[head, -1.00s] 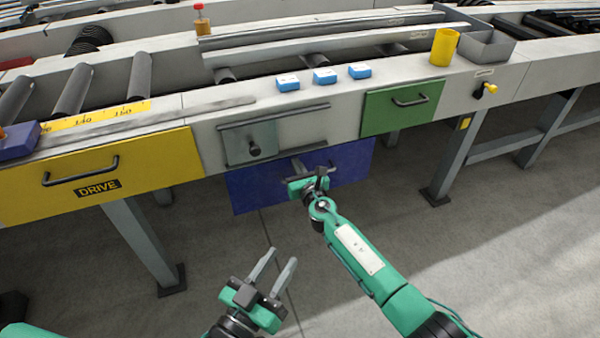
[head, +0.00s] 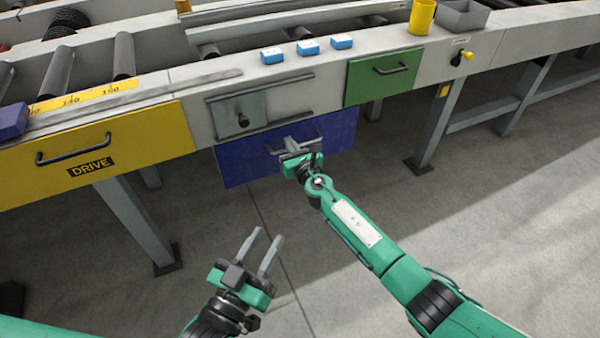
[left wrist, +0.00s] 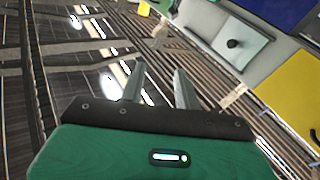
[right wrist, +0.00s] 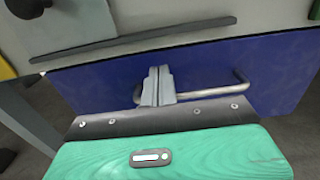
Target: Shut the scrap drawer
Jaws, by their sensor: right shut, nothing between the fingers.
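No drawer in view carries a readable scrap label. The blue drawer front (head: 240,168) hangs low under the grey table body and has a metal bar handle (right wrist: 240,80). How far it stands out is hard to tell. My right gripper (head: 290,146) is in front of it. In the right wrist view its fingers (right wrist: 157,70) are shut together, empty, against or just before the blue face, overlapping the handle's left part. My left gripper (head: 268,237) is open and empty, low over the floor and apart from the drawers; its spread fingers also show in the left wrist view (left wrist: 158,72).
A yellow DRIVE drawer (head: 140,130) is at left, a grey panel with a knob (head: 239,112) above the blue front, and a green drawer (head: 385,84) at right. Blue blocks (head: 308,47) and a yellow cup (head: 421,17) stand on top. Table legs (head: 430,140) flank open floor.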

